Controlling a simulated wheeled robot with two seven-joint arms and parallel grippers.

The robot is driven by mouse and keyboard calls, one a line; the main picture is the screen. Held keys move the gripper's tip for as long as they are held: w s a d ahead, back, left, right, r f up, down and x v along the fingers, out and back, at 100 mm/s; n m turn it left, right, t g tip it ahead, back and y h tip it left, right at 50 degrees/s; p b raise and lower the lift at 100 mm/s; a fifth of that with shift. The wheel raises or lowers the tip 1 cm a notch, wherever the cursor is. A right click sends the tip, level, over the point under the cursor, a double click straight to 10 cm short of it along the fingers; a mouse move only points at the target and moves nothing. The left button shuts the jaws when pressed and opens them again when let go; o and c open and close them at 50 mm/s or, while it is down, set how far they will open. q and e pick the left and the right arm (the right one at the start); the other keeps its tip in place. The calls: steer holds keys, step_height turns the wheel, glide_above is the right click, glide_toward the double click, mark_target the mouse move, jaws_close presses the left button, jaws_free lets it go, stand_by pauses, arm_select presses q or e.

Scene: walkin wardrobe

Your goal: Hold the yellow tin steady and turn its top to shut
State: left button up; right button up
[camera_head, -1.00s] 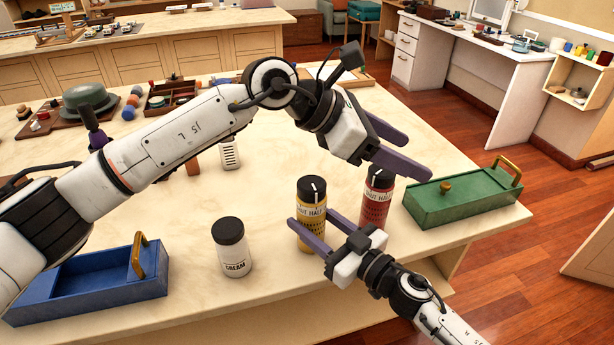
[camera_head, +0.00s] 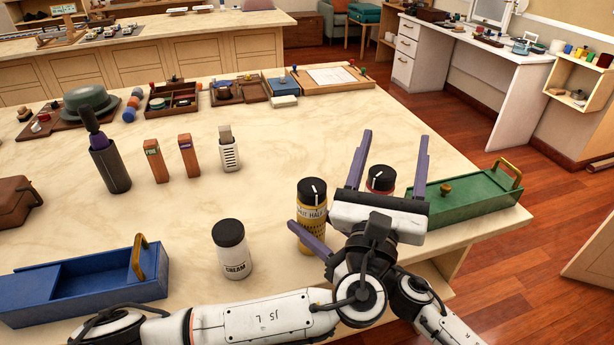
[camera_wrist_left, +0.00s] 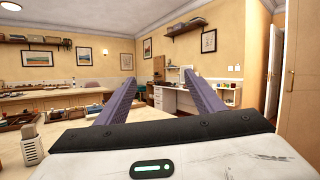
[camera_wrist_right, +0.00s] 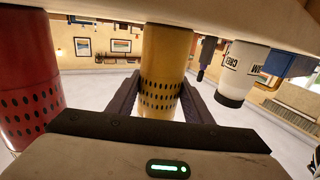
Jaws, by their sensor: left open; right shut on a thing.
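The yellow tin (camera_head: 310,232) stands upright near the table's front edge, with a black top (camera_head: 312,190) that carries a white line. My right gripper is shut around its body; the right wrist view shows the yellow tin (camera_wrist_right: 164,75) between its fingers (camera_wrist_right: 160,88). In the head view, one right finger shows at the tin's left side; the rest is mostly hidden by my left arm. My left gripper (camera_head: 394,143) is open and empty, to the right of the tin, its fingers pointing away over the table. It touches nothing that I can see; its open fingers also show in the left wrist view (camera_wrist_left: 160,85).
A red tin (camera_head: 381,180) stands behind my left gripper, mostly hidden. A white cream jar (camera_head: 232,250) stands left of the yellow tin. A green box (camera_head: 465,198) lies right, a blue box (camera_head: 90,285) left.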

mark_target(316, 201)
arm_select(q)
steer(key=s+a+f+n+g+y, duration=0.1)
steer(key=a+f+y, duration=0.2)
steer(key=s+a+f+n+g+y, duration=0.1)
steer(key=s+a+f+n+y, duration=0.1)
steer(key=a+f+y, duration=0.2)
steer(key=s+a+f+n+g+y, duration=0.1)
steer(key=a+f+n+y, duration=0.1)
steer(key=a+f+y, duration=0.1)
steer(key=shift+s+a+f+y, duration=0.2)
steer(key=shift+s+f+y, duration=0.25)
steer(key=shift+y, duration=0.15)
steer(key=shift+w+a+f, duration=0.15)
steer(key=shift+w+a, duration=0.05)
steer(key=shift+a, duration=0.05)
steer(key=x, duration=1.1)
steer(key=shift+w, duration=0.25)
steer(key=shift+a+f, duration=0.1)
steer(key=shift+a, duration=0.05)
steer(key=shift+c, duration=0.3)
steer(key=c, duration=1)
